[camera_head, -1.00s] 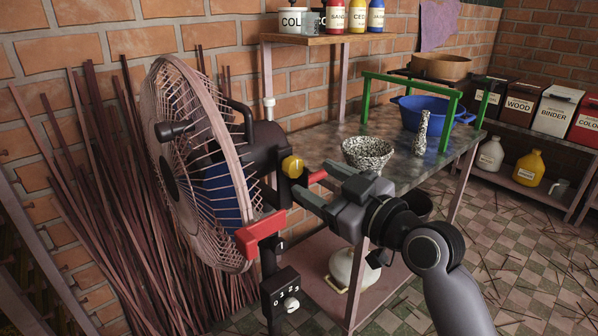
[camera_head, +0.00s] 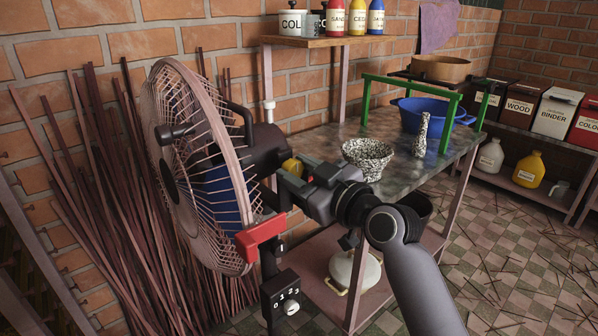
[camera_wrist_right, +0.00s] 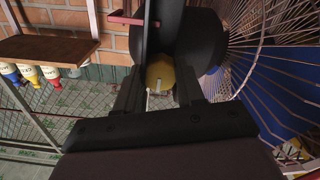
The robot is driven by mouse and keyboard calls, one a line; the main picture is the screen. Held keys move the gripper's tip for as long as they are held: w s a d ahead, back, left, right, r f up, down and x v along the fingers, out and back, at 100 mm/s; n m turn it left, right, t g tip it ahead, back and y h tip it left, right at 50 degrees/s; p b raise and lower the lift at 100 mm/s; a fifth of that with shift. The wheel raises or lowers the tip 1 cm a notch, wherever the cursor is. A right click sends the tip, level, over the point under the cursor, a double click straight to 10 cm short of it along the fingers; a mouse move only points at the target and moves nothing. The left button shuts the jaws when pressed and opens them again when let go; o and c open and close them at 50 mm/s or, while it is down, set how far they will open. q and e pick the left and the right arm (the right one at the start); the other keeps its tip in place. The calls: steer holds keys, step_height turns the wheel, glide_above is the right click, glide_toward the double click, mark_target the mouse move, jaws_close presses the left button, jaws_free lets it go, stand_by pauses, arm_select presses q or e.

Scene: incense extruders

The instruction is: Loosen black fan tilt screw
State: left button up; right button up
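The black fan (camera_head: 265,145) with a pinkish wire cage stands at the left in the head view. Its tilt screw, a yellow knob (camera_head: 293,167), sits at the side of the joint behind the cage. My right gripper (camera_head: 300,174) is at this knob and partly covers it. In the right wrist view the yellow knob (camera_wrist_right: 161,75) lies between the two fingers of my right gripper (camera_wrist_right: 161,88). The fingers look open around it; whether they touch it is hard to tell. My left gripper is not in view.
A red part (camera_head: 260,237) juts out beside the cage, above a black switch box (camera_head: 281,294). Sticks (camera_head: 110,220) lean on the wall.

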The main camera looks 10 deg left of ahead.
steer(key=c, duration=0.4)
steer(key=shift+o, duration=0.2)
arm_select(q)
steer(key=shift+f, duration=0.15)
